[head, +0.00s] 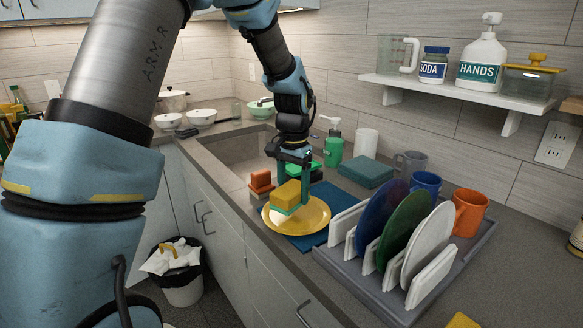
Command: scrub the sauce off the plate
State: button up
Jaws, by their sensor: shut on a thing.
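A yellow plate (312,222) lies on a blue mat (338,203) on the counter beside the sink. My gripper (297,188) is shut on a sponge (286,194) with a yellow top and a green underside. The sponge is over the left middle of the plate; I cannot tell whether its underside touches the plate. The sponge hides part of the plate, and I cannot make out any sauce on the part that shows.
A red-brown sponge (261,180) lies left of the plate, by the sink (228,149). A dish rack (372,290) with several upright plates stands close on the right, with mugs behind it. A green soap bottle (333,150) and a teal block (366,171) are behind.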

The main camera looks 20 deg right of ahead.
jog(key=shift+r+p, duration=1.6)
jog(key=shift+r, duration=0.8)
